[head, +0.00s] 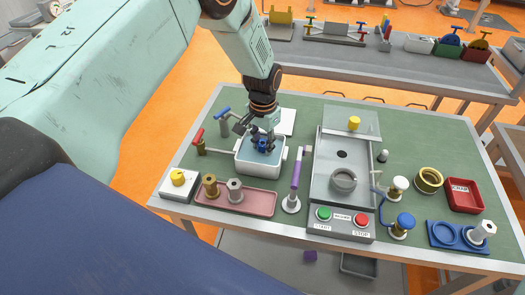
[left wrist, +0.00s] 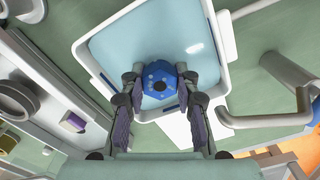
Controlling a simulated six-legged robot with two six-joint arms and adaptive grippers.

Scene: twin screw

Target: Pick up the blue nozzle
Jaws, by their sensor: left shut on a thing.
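The blue nozzle (left wrist: 159,86) is between the fingertips of my left gripper in the left wrist view. It also shows as a small blue piece (head: 262,146) under the gripper in the head view. My left gripper (head: 265,138) points down into the white basin (head: 262,168) and is shut on the nozzle. The nozzle is inside the basin's outline, over its pale blue inside (left wrist: 115,48). I cannot tell whether it touches the basin's bottom. My right gripper is not in view.
Taps with red (head: 198,136) and blue (head: 222,110) handles stand left of the basin. A pink tray (head: 255,202) with two metal fittings lies in front. A purple-handled tool (head: 295,178) and a grey sink unit (head: 327,185) stand to the right.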

